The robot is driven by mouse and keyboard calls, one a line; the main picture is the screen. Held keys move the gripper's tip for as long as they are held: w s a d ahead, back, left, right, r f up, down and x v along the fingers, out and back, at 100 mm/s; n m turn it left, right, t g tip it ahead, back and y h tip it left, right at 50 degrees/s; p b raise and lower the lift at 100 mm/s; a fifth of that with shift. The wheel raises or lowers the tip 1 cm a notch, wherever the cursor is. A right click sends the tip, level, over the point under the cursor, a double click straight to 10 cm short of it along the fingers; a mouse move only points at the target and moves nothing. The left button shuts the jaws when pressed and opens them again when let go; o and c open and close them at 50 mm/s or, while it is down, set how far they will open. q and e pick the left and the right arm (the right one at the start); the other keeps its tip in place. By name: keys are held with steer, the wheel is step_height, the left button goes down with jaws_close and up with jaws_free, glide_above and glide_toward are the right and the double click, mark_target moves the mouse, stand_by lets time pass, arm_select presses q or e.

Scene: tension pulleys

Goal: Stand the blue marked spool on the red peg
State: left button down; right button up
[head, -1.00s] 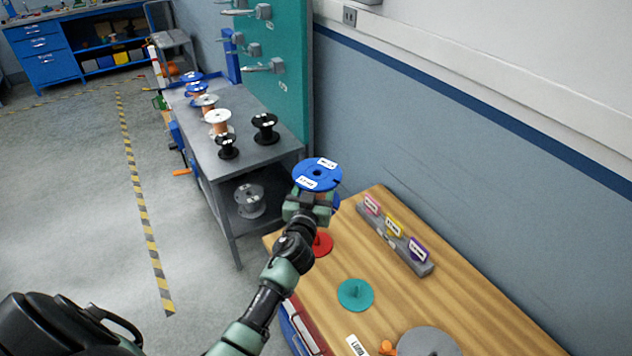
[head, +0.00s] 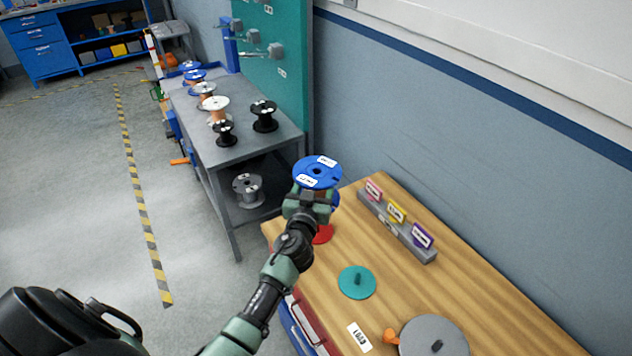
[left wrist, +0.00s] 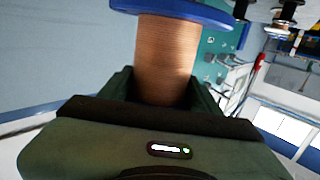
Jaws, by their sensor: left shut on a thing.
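The blue spool (head: 318,171) has white labels on its top flange and sits upright in my left gripper (head: 308,204). In the left wrist view its copper-coloured winding (left wrist: 166,62) is between the two fingers, below the blue flange (left wrist: 175,9). The left gripper is shut on it. The red peg's round base (head: 323,234) shows partly behind the gripper on the wooden bench. The spool and gripper hide the peg's post, and I cannot tell the height between spool and peg. My right gripper is not in view.
A teal peg base (head: 356,282) and a grey disc (head: 434,338) with an orange piece (head: 390,336) are on the wooden bench (head: 470,300). A grey block with coloured tags (head: 397,227) stands behind. Several spools stand on the grey table (head: 262,152).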

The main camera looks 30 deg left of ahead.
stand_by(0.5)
arm_select(q)
steer(key=shift+b, duration=0.55)
stand_by(0.8)
steer(key=shift+f, duration=0.15)
steer(key=shift+f+b, duration=1.35)
steer(key=shift+b, duration=0.3)
steer(key=shift+f+b, duration=0.2)
steer(key=shift+b, duration=0.1)
steer(key=shift+f+b, duration=1.3)
steer(key=shift+b, duration=0.1)
steer(key=shift+f, duration=0.1)
stand_by(0.6)
steer(key=shift+f+b, duration=1.4)
steer(key=shift+b, duration=0.15)
